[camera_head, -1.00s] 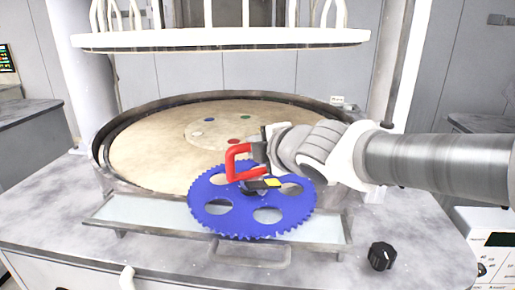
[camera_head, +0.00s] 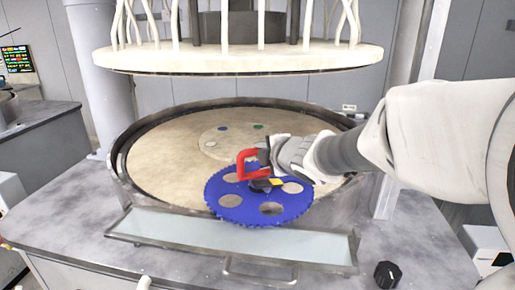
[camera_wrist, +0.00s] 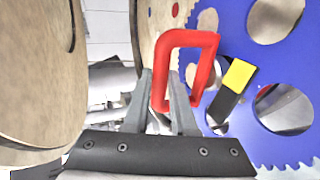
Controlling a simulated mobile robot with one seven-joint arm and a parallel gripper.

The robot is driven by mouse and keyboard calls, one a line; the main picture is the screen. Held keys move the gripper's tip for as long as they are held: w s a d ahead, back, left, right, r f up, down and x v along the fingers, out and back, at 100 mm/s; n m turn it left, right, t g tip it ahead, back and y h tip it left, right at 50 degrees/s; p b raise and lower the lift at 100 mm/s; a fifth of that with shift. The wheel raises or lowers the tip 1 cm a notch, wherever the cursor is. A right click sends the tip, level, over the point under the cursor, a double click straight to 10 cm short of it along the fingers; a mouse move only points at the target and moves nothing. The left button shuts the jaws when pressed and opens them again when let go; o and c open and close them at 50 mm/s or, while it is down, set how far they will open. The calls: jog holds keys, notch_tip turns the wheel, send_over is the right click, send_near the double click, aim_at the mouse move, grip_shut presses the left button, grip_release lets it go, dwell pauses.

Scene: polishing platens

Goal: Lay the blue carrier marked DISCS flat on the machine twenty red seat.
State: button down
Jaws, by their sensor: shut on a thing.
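The blue carrier (camera_head: 237,213) is a toothed disc with several round holes and a red handle (camera_head: 243,166). My gripper (camera_head: 259,163) is shut on the handle and holds the carrier over the near part of the round tan platen (camera_head: 160,155), apparently above it. The wrist view shows the fingers (camera_wrist: 160,85) at the handle, the carrier (camera_wrist: 222,40) on the right and a black and yellow piece on it. No DISCS lettering is legible. A red mark (camera_wrist: 175,9) shows on the platen in the wrist view; in the head view the handle and gripper probably hide it.
Blue (camera_head: 222,129) and green (camera_head: 258,127) marks lie on the platen. A raised rim (camera_head: 125,180) surrounds it. A white upper plate (camera_head: 240,59) hangs above. A shallow front tray (camera_head: 230,236) and a black knob (camera_head: 388,274) are on the near side.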

jog(key=shift+w+a+f+p, duration=0.25)
jog(key=shift+w+f, duration=0.3)
jog(key=shift+w, duration=1.6)
jog(key=shift+w+a+f+p, duration=0.25)
jog(key=shift+w+f, duration=0.35)
jog(key=shift+w, duration=1.55)
jog(key=shift+w+a+f+p, duration=0.25)
jog(key=shift+w+f, duration=0.3)
jog(key=shift+w, duration=1.6)
jog(key=shift+s+f+b, duration=0.1)
jog(key=shift+f+b, duration=1.25)
jog(key=shift+b, duration=0.1)
jog(key=shift+f+b, duration=0.35)
jog(key=shift+b, duration=0.05)
